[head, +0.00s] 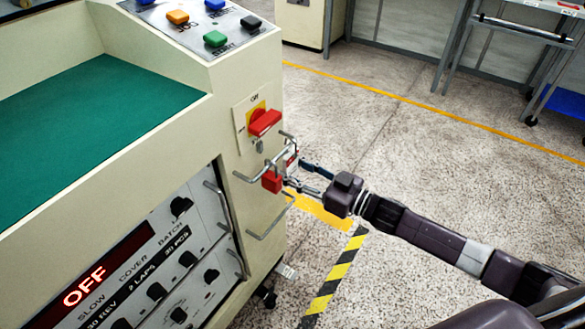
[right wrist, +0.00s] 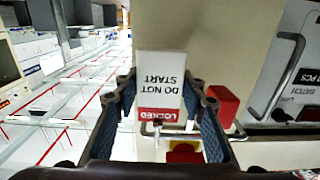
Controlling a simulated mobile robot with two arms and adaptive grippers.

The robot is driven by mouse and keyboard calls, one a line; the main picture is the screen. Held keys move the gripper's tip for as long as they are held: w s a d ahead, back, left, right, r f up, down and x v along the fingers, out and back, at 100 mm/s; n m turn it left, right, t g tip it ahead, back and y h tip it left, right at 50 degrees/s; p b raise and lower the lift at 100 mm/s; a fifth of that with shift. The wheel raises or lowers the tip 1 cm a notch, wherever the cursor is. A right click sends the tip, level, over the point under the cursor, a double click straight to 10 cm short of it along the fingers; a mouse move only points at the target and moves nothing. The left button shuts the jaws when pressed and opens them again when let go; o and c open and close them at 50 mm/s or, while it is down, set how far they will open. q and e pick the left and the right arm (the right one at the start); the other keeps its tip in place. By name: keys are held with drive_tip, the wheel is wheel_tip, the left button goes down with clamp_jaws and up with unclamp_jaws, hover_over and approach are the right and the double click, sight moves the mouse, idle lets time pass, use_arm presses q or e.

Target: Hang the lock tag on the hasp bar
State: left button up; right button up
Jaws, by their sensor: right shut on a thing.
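The lock tag (right wrist: 160,85) is a white card with a red band, reading "DO NOT START" and "LOCKED", upside down in the right wrist view. My right gripper (right wrist: 160,95) is shut on it, one finger on each side. In the head view the tag (head: 291,158) is small and partly hidden, close to the hasp bar (head: 252,176) on the machine's end face. The bar also shows behind the tag in the right wrist view (right wrist: 190,133). I cannot tell whether the tag touches the bar. My left gripper is not in view.
A red padlock-like block (head: 272,181) is at the bar, close beside my right gripper's finger. The red rotary switch (head: 264,122) on its yellow plate is just above. A wire handle (head: 270,220) sticks out below. Open floor (head: 400,150) lies to the right.

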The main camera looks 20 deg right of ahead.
drive_tip(key=o, duration=1.2)
drive_tip(key=shift+c, duration=0.2)
drive_tip(key=shift+s+d, duration=0.1)
